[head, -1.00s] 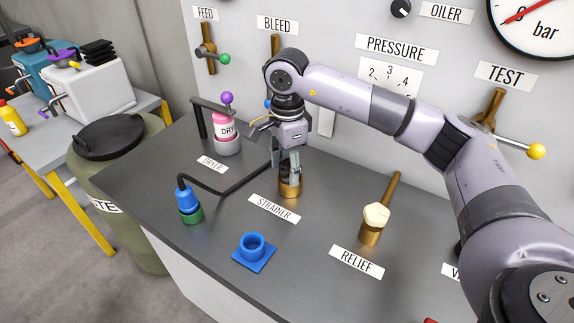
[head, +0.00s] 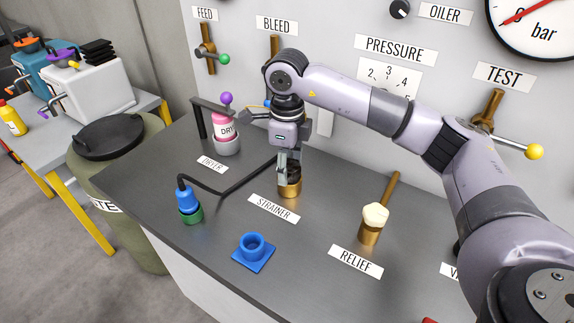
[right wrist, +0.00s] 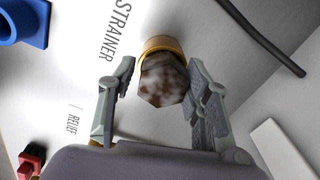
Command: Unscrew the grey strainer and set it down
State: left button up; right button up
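The strainer is a hexagonal cap, mottled grey and brown, seen in the right wrist view (right wrist: 163,82). It sits in a round brass fitting (head: 290,189) behind the STRAINER label. My right gripper (head: 288,172) points down over it. In the right wrist view its two fingers stand apart on either side of the cap, with a visible gap on the left side; contact on the right side is unclear. In the head view the cap is partly hidden behind a finger. My left gripper is not in view.
The relief valve (head: 375,218) stands right of the strainer. A blue square socket (head: 253,252) and a blue plug in a green ring (head: 188,203) are in front and left. The pink dryer (head: 227,130) is behind left.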

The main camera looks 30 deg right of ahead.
jog(key=shift+a+f, duration=0.1)
jog(key=shift+f, duration=0.1)
jog(key=c, duration=0.7)
jog(key=shift+f+n+b, duration=0.1)
jog(key=shift+n+b, duration=0.25)
jog(key=shift+n, duration=0.55)
jog(key=n, duration=0.2)
jog(key=shift+s+n+b, duration=0.1)
jog(key=shift+n+b, duration=0.2)
jog(key=shift+b, duration=0.1)
jog(key=n+b, duration=0.1)
jog(key=n, duration=0.4)
jog(key=n+b, duration=0.1)
jog(key=n, duration=0.3)
jog(key=shift+s, duration=0.1)
jog(key=shift+r+n, duration=0.2)
jog(key=shift+n, duration=0.7)
jog(key=shift+a, duration=0.1)
